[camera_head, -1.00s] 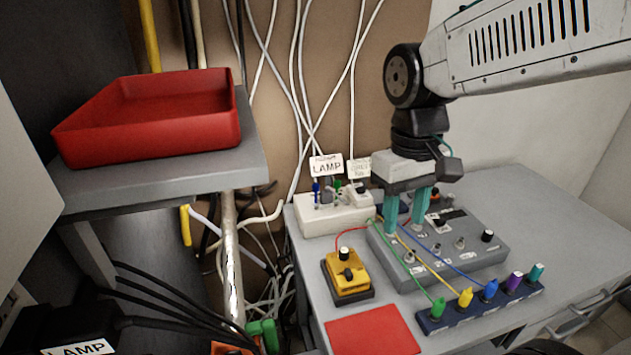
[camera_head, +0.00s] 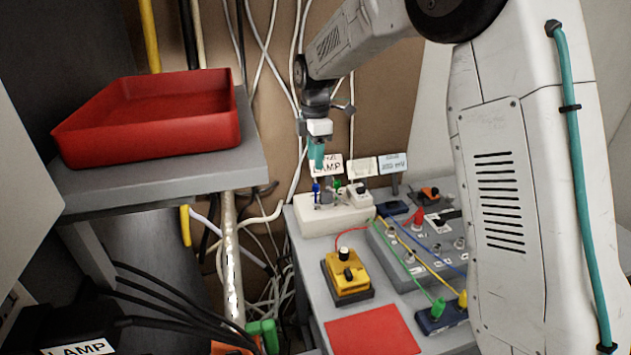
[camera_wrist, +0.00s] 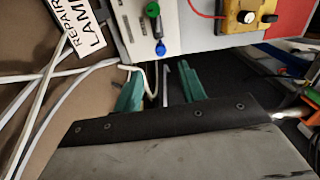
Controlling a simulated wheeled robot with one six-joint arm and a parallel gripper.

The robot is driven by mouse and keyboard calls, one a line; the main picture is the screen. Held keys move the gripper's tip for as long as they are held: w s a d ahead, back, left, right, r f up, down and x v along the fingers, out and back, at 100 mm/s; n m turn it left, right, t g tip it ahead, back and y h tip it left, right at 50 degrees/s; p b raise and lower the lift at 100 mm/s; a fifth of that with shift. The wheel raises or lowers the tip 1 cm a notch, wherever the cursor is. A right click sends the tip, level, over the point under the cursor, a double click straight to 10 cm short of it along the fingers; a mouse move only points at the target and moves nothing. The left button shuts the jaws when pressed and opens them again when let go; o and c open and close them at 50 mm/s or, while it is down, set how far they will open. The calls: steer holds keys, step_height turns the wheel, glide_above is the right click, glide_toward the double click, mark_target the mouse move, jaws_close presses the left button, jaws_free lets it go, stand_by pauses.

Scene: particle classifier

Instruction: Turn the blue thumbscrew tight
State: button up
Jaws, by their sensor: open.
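A small blue thumbscrew (camera_head: 316,188) stands at the left end of the white box (camera_head: 335,221) on the bench. In the wrist view its round blue head (camera_wrist: 160,48) shows at the edge of the white box, with a green part (camera_wrist: 152,9) beside it. My gripper (camera_head: 316,155) is a little above the blue thumbscrew, apart from it. In the wrist view its two teal fingers (camera_wrist: 160,88) are spread with nothing between them except a view of cables and the floor behind. The blue head lies just beyond the fingertips, roughly in line with the gap.
A LAMP label (camera_head: 328,165) stands close behind the gripper. White cables (camera_head: 300,100) hang behind. My arm hides the bench's right side.

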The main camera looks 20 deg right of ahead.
mark_target(316, 188)
steer(key=shift+f+n, duration=0.25)
steer(key=shift+n, duration=0.25)
step_height(316, 188, down, 8)
steer(key=shift+r, duration=0.25)
jaws_close()
